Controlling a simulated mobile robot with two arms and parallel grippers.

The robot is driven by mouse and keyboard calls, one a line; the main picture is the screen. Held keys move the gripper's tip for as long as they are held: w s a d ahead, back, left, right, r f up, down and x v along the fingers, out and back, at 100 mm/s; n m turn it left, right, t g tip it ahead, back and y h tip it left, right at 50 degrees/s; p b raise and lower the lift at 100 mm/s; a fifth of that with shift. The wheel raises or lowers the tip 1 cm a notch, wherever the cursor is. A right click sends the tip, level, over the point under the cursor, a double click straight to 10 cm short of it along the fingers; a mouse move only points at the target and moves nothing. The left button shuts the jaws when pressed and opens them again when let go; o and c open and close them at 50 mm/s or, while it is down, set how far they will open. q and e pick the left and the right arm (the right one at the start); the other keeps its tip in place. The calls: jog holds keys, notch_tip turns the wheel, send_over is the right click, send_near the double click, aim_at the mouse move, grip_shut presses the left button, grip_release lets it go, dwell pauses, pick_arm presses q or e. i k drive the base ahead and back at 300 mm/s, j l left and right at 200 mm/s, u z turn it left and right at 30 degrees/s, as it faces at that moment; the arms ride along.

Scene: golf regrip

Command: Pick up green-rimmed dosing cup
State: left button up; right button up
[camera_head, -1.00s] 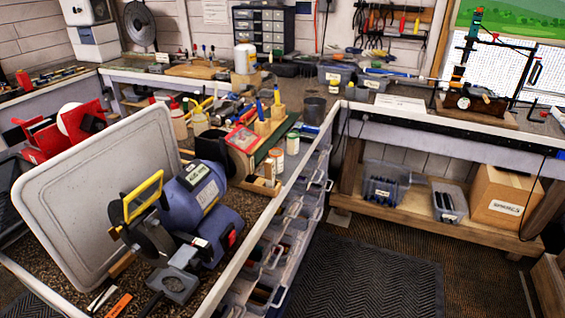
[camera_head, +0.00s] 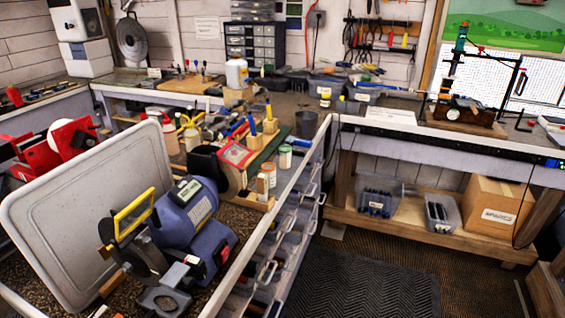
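A small whitish container with a green top edge (camera_head: 285,156) stands upright near the right edge of the left workbench. It is the only green-topped small container I can pick out, but it is too small to tell whether it is a dosing cup or a lidded jar. Neither of my grippers is in view, and nothing is touching the green-topped container.
A bench grinder (camera_head: 185,222) and a leaning grey tray (camera_head: 75,215) fill the near bench. A wooden tool block (camera_head: 262,130) and a dark cup (camera_head: 306,124) stand near the green-topped container. Drawers (camera_head: 285,228) line the bench side. The floor mat (camera_head: 365,285) is clear.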

aim_at(285, 158)
jog(key=i+l+u, duration=0.2)
jog(key=i+l, duration=0.4)
jog(key=i+l+u, duration=0.2)
jog(key=i+l, duration=0.35)
jog(key=l, duration=0.1)
